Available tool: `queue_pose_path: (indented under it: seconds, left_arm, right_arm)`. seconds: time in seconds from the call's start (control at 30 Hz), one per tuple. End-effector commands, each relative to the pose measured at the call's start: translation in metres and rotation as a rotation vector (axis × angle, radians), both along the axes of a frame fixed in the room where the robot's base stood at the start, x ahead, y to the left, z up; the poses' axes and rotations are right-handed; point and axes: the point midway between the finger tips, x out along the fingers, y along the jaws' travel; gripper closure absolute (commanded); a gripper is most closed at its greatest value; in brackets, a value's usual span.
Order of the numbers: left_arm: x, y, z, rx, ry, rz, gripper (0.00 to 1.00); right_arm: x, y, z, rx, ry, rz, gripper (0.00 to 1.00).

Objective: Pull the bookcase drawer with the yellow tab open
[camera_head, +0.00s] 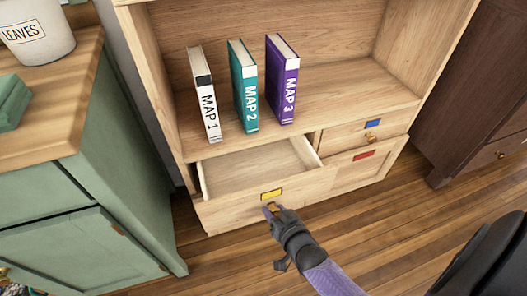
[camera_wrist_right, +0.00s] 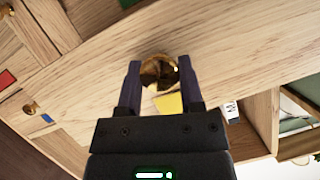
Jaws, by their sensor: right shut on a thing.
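The bookcase drawer (camera_head: 232,210) with the yellow tab (camera_head: 272,194) stands partly pulled out of the lower left of the bookcase. Its inside looks empty. My right gripper (camera_head: 271,209) is at the drawer front, just below the yellow tab. In the right wrist view its two dark fingers (camera_wrist_right: 160,84) are shut on a round brass knob (camera_wrist_right: 158,68). The yellow tab also shows in that view (camera_wrist_right: 169,103), beside the knob. My left gripper is not in view.
Three books, MAP 1 (camera_head: 207,105), MAP 2 (camera_head: 245,95) and MAP 3 (camera_head: 284,85), stand on the shelf above. Drawers with a blue tab (camera_head: 373,124) and a red tab (camera_head: 364,155) are closed at right. A green cabinet (camera_head: 75,215) stands left; wooden floor (camera_head: 225,262) is clear in front.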

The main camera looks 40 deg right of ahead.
Motion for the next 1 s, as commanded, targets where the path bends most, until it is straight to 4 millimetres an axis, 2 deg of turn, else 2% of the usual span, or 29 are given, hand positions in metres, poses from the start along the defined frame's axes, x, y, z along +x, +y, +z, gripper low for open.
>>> queue_pose_path:
  seconds: [0.1, 0.3, 0.8, 0.83, 0.97, 1.0]
  left_arm:
    - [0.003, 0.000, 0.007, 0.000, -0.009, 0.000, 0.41]
    - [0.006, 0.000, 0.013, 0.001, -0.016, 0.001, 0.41]
    - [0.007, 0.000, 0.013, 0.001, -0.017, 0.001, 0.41]
    - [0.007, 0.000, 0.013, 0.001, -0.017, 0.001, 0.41]
    - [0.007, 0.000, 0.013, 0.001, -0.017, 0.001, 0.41]
    - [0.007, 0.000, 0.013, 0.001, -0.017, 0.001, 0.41]
  right_arm:
    - [-0.016, 0.005, 0.002, 0.001, -0.001, 0.001, 1.00]
    - [-0.037, 0.011, 0.001, 0.001, 0.000, 0.001, 1.00]
    - [-0.044, 0.013, -0.001, 0.000, 0.001, 0.000, 1.00]
    - [-0.044, 0.013, -0.001, 0.000, 0.001, 0.000, 0.46]
    - [-0.044, 0.013, 0.000, 0.000, 0.000, 0.000, 0.19]
    - [-0.044, 0.013, 0.000, 0.000, 0.000, 0.000, 0.17]
